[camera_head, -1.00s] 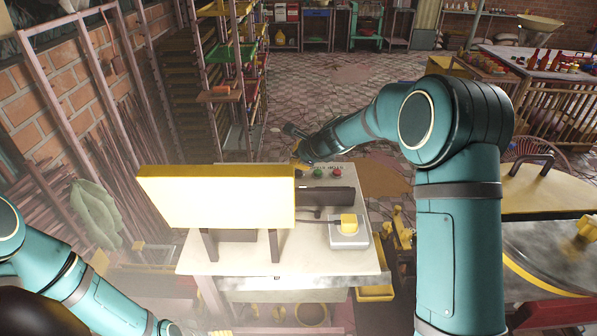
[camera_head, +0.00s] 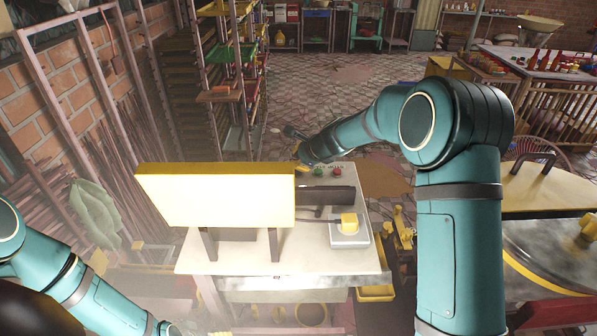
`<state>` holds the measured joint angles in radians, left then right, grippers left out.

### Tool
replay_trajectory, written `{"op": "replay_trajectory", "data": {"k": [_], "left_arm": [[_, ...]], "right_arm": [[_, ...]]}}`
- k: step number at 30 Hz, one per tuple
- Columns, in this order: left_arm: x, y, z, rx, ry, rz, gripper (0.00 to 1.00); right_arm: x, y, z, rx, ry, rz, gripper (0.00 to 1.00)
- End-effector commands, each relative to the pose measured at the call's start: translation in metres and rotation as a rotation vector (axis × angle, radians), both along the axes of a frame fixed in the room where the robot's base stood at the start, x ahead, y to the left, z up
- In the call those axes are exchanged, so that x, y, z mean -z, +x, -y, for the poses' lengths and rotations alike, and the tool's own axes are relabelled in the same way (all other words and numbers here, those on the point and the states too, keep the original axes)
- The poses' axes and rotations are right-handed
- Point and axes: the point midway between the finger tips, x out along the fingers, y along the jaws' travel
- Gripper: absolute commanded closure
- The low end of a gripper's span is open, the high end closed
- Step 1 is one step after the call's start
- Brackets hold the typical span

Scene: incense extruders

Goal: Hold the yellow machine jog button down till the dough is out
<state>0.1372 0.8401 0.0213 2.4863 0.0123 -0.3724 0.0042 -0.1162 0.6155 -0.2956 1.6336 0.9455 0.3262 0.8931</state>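The yellow machine (camera_head: 215,198) is a box-shaped body on a pale table. Its control panel (camera_head: 345,177) is behind and to its right, with a green button (camera_head: 319,171) and a red button (camera_head: 337,171). My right gripper (camera_head: 303,160) is at the panel's back left corner, left of the green button. It is small and partly merged with the yellow there, so I cannot tell finger opening or contact. No dough is visible. My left forearm enters at bottom left; its gripper is out of view.
A grey box with a yellow block (camera_head: 349,222) sits at the table's right side. The table (camera_head: 330,262) has bare room in front. A tall rack (camera_head: 232,90) stands behind, and a round vat with a yellow lid (camera_head: 550,190) is at right.

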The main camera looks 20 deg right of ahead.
Motion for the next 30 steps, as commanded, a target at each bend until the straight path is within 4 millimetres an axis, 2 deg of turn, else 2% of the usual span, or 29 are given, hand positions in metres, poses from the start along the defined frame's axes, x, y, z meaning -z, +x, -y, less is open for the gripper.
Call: {"op": "replay_trajectory", "data": {"k": [30], "left_arm": [[0.0072, 0.0, 0.0, 0.0, 0.0, 0.0, 0.34]], "right_arm": [[0.0089, 0.0, 0.0001, 0.0, 0.0, 0.0, 1.0]]}}
